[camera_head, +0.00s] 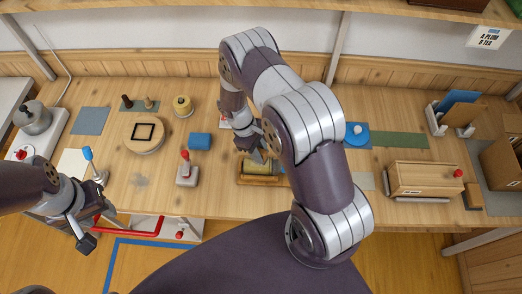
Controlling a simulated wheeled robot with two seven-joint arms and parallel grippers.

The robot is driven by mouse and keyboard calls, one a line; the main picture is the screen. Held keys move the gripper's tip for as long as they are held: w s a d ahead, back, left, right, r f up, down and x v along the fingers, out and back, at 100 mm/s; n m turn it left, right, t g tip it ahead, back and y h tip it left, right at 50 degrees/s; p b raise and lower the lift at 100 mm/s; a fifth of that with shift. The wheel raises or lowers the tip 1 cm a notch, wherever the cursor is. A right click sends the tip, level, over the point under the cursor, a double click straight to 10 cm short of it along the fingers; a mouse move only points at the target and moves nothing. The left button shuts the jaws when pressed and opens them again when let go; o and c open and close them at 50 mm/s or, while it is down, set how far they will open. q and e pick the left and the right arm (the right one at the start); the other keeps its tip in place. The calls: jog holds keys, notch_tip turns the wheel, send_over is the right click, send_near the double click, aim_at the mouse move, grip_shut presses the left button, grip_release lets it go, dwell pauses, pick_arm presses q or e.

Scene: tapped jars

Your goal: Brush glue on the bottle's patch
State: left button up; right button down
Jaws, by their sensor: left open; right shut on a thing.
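A yellow-green bottle (262,167) lies on its side in a wooden cradle (258,181) at the middle of the bench. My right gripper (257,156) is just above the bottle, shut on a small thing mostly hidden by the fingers. I cannot make out its shape, or whether it touches the bottle. The patch cannot be told apart on the bottle at this size. My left gripper (84,228) is open and empty, low at the left beside the bench's front edge.
A red-knobbed stand (187,171) and a blue block (200,141) are left of the cradle. A wooden box (424,180) stands at right. My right arm hides some bench.

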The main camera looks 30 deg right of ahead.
jog(key=shift+a, duration=0.1)
jog(key=shift+w+a+f+b, duration=0.1)
jog(key=shift+w+a+b, duration=0.2)
jog(key=shift+w+a, duration=0.35)
jog(key=shift+w+a+b, duration=0.3)
jog(key=shift+w+a, duration=0.05)
jog(key=shift+a, duration=0.45)
jog(key=shift+w+a, duration=0.15)
jog(key=shift+a, duration=0.2)
jog(key=shift+r, duration=0.2)
notch_tip(320, 180, up, 7)
jog(key=p, duration=0.5)
jog(key=shift+f, duration=0.1)
